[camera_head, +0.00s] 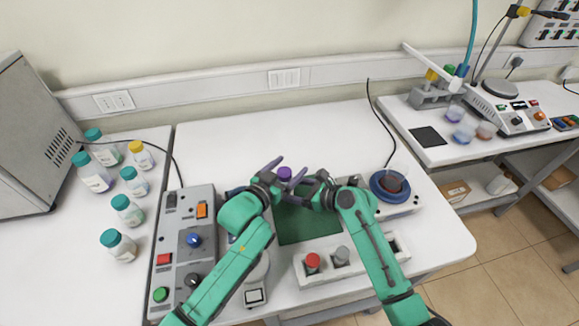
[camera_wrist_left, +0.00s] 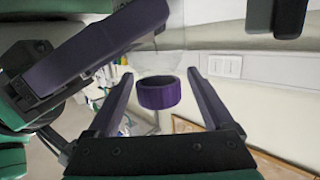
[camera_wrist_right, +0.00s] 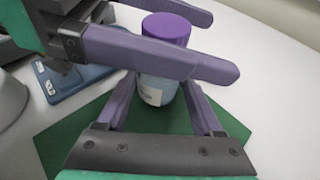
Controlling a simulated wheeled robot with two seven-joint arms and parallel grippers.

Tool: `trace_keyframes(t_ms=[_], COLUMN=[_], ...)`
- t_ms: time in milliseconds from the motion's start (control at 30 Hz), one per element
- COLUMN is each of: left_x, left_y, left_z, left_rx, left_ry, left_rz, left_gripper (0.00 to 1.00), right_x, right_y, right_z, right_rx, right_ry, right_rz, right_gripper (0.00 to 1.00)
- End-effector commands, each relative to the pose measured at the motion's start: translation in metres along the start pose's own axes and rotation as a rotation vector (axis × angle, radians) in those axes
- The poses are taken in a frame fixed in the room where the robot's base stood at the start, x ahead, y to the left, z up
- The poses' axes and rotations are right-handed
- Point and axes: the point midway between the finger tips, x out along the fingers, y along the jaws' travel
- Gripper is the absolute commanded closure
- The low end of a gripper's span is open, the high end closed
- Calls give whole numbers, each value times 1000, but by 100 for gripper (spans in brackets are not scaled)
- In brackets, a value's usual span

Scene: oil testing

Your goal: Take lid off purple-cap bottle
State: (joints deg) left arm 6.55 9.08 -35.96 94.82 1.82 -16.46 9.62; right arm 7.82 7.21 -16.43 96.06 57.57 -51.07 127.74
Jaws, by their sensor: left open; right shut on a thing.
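The purple-cap bottle stands over the green mat (camera_head: 305,229); its purple cap (camera_head: 285,173) shows in the head view. In the right wrist view its pale body (camera_wrist_right: 157,92) carries a label and the purple cap (camera_wrist_right: 166,28) is on top. My right gripper (camera_wrist_right: 158,95) is shut on the bottle body. My left gripper (camera_head: 283,170) is open, with its fingers on either side of the cap; in the left wrist view the cap (camera_wrist_left: 159,93) sits between them with gaps on both sides. The bottle's base is partly hidden.
A control box (camera_head: 187,245) with buttons stands left of my left arm. A white rack (camera_head: 320,266) with a red-capped item is in front of the mat. A blue round heater (camera_head: 389,186) is to the right. Several capped bottles stand far left. The table's back is clear.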

Motion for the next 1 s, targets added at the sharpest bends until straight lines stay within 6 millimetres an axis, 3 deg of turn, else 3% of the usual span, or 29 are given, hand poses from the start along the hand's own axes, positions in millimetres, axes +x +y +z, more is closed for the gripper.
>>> trace_keyframes(t_ms=[300, 333, 500, 567, 1000], left_x=[8, 8, 8, 8, 8], left_y=[1, 1, 0, 0, 0], left_z=[0, 0, 0, 0, -2], left_rx=[1, 1, 1, 1, 1], left_ry=[0, 0, 1, 1, 1], left_rz=[1, 1, 1, 1, 0], left_gripper=[14, 18, 83, 100, 100], right_x=[0, 0, 0, 0, 0], right_y=[0, 0, 0, 0, 0], right_z=[0, 0, 0, 0, 0], right_rx=[0, 0, 0, 0, 0], right_ry=[0, 0, 0, 0, 1], right_rz=[-1, -1, -1, -1, -1], right_gripper=[100, 100, 100, 100, 100])
